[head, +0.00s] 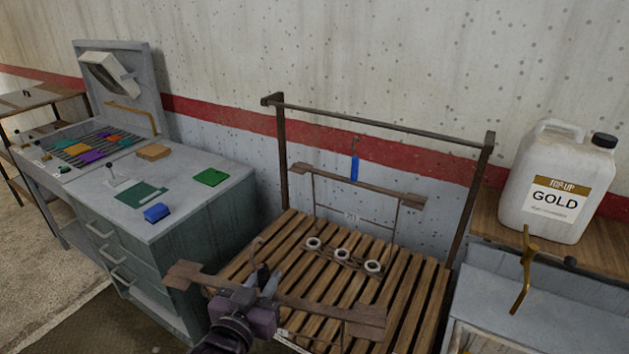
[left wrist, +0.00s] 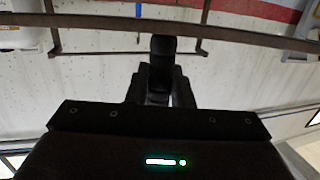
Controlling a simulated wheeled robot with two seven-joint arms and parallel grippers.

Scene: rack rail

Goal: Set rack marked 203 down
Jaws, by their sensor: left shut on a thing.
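My left gripper (head: 264,284) is shut on the crossbar of a rack (head: 318,305), in front of and above the slatted wooden bench. That rack has a wide brown bar with flat ends and a hook at its top; its lower part is cut off by the picture's edge, and I cannot read its label. In the left wrist view the shut fingers (left wrist: 160,75) meet a dark bar (left wrist: 95,38). My right gripper is not in view.
The slatted bench (head: 411,290) stands under the metal rail (head: 385,124). A grey cabinet (head: 205,220) with coloured pieces is on the left. On the right are a white GOLD jug (head: 555,185) and a brass handle (head: 524,270). Bare slats show between the racks.

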